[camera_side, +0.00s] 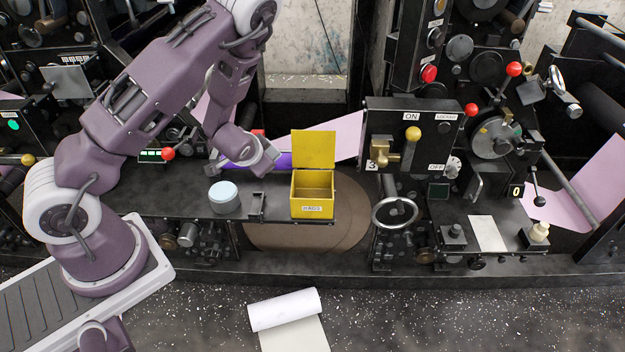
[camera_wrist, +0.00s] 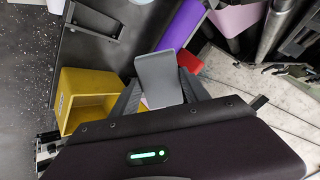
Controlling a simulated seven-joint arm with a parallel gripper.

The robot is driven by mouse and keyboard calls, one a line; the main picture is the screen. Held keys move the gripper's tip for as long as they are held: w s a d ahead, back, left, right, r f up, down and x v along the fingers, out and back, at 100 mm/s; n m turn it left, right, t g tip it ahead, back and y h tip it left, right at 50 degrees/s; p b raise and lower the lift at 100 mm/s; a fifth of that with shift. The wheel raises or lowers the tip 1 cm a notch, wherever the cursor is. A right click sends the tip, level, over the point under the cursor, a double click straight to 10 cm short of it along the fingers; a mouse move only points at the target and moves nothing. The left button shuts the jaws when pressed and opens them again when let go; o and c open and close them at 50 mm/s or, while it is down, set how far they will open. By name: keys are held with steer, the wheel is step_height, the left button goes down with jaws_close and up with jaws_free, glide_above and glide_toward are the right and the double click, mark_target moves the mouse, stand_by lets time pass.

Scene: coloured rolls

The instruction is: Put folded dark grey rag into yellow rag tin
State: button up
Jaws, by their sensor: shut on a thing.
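The yellow rag tin (camera_side: 312,208) stands on the dark bench in the side view, its lid (camera_side: 314,149) raised and a label on its front. Its open mouth faces up, and its inside looks empty. It also shows at the left of the wrist view (camera_wrist: 68,98). My gripper (camera_side: 264,160) is up to the left of the tin's lid in the side view. In the wrist view my gripper (camera_wrist: 160,95) is shut on the folded dark grey rag (camera_wrist: 159,72), a flat piece standing out between the fingers. The rag is clear of the tin.
A pale blue round-topped container (camera_side: 224,196) and a small black bracket (camera_side: 257,206) stand left of the tin. A purple roll (camera_side: 240,160) lies behind my gripper. A black control panel (camera_side: 412,135) with levers and a handwheel (camera_side: 395,213) stand to the right.

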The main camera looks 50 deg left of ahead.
step_height(320, 180, up, 17)
steer(key=g+h, duration=0.1)
steer(key=w+d+n+g+h, duration=0.5)
steer(key=w+d+n, duration=0.35)
steer(key=d, duration=0.25)
step_height(320, 180, down, 11)
steer(key=shift+s+f, duration=0.2)
steer(key=shift+s, duration=0.05)
steer(key=shift+n, duration=0.25)
step_height(320, 180, down, 7)
stand_by(0.3)
